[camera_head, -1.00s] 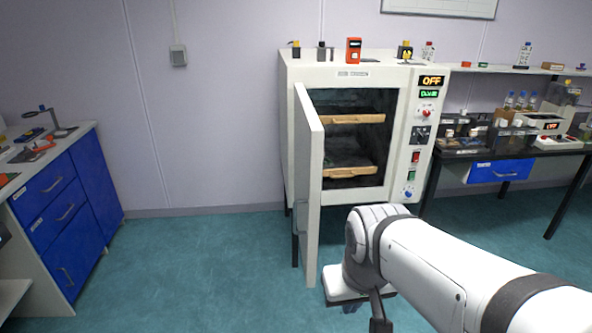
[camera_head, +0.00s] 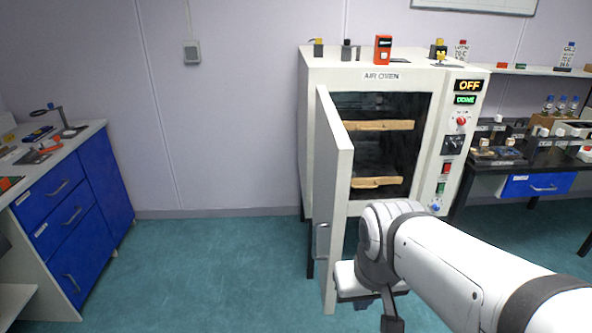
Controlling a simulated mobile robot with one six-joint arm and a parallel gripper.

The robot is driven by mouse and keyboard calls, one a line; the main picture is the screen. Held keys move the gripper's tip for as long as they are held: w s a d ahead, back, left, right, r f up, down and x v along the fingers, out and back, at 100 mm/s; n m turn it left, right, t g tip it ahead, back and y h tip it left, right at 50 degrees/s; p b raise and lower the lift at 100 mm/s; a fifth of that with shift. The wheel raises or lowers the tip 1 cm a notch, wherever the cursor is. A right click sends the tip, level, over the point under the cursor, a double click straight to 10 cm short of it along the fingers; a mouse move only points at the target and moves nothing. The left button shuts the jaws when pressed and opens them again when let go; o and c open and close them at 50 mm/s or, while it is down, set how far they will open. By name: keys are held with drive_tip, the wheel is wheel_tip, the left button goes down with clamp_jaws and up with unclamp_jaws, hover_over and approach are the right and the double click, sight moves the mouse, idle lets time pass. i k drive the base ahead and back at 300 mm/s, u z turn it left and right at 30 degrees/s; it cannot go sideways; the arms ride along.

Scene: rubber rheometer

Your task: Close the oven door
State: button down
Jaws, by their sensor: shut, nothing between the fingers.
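The air oven (camera_head: 390,64) is a white cabinet against the back wall. Its door (camera_head: 333,190) is hinged on the left side and stands wide open, swung out toward me, seen nearly edge-on. A handle (camera_head: 322,240) shows on the door's left-facing side. Inside the dark chamber are two wooden-edged shelves, an upper one (camera_head: 380,126) and a lower one (camera_head: 377,183). My white arm reaches in from the lower right, in front of the oven, with its bent joint just right of the door's lower part.
A blue-drawer bench (camera_head: 67,210) stands at the left. A dark table (camera_head: 520,168) with bottles stands right of the oven. Small items, including a red device (camera_head: 383,49), sit on the oven top. The teal floor (camera_head: 220,265) left of the door is clear.

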sight(333, 152)
drive_tip(key=i, duration=0.6)
drive_tip(key=u, duration=0.3)
drive_tip(key=k, duration=1.5)
drive_tip(key=z, duration=0.3)
drive_tip(key=i, duration=1.3)
drive_tip(key=z, duration=0.05)
